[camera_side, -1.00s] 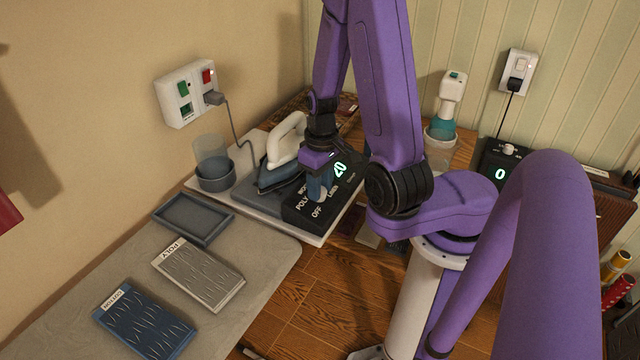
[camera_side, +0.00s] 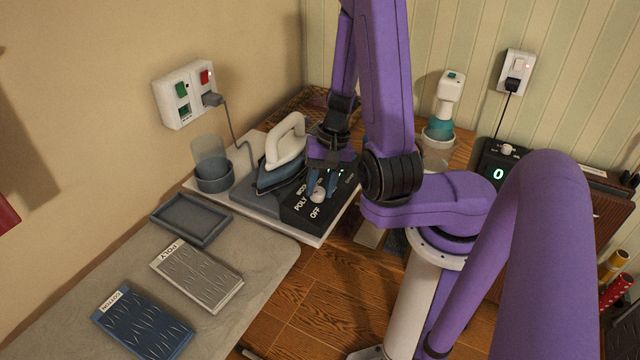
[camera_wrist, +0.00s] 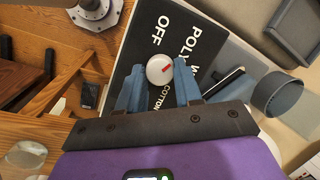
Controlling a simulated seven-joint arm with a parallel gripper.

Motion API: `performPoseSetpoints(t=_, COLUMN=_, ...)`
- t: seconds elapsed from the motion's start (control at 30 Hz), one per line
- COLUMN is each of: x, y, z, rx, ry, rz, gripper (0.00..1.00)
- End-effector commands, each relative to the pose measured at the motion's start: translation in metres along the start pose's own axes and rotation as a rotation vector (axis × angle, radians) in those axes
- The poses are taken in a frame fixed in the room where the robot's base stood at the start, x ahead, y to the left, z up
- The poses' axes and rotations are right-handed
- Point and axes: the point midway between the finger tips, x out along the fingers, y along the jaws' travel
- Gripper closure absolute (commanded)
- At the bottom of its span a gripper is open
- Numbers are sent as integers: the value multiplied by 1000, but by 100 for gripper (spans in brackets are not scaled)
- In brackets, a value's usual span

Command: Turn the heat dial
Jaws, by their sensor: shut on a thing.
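The heat dial is a round white knob (camera_wrist: 159,69) with a red mark, on a black control box (camera_side: 303,216). The knob also shows in the side view (camera_side: 317,195). The box carries the words OFF, POLY and COTTON, and another label partly hidden by my finger. In the wrist view the red mark lies on the knob's right half, on the side of the POLY label. My gripper (camera_wrist: 159,78) has its two blue fingers on opposite sides of the knob and is shut on it. In the side view my gripper (camera_side: 320,186) hides most of the box's display.
A white-handled iron (camera_side: 284,155) rests left of the box on a pale board. A grey cup (camera_side: 215,178) stands at the board's left end. A grey tray (camera_side: 190,220) and two labelled cloth pads (camera_side: 197,275) lie in front. A second device showing 0 (camera_side: 499,174) is at right.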

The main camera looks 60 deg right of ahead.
Motion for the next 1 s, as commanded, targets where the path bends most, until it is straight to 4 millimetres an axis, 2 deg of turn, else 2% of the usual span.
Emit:
performPoseSetpoints(t=0.3, x=-1, y=0, z=-2, rx=74, ry=7, rz=-22, gripper=96)
performPoseSetpoints(t=0.73, x=-1, y=0, z=-2, rx=79, ry=7, rz=-23, gripper=96)
performPoseSetpoints(t=0.77, x=-1, y=0, z=-2, rx=79, ry=7, rz=-23, gripper=56)
performPoseSetpoints(t=0.8, x=-1, y=0, z=-2, rx=78, ry=7, rz=-23, gripper=43)
performPoseSetpoints(t=1.0, x=0, y=0, z=-1, rx=78, ry=4, rz=-22, gripper=40)
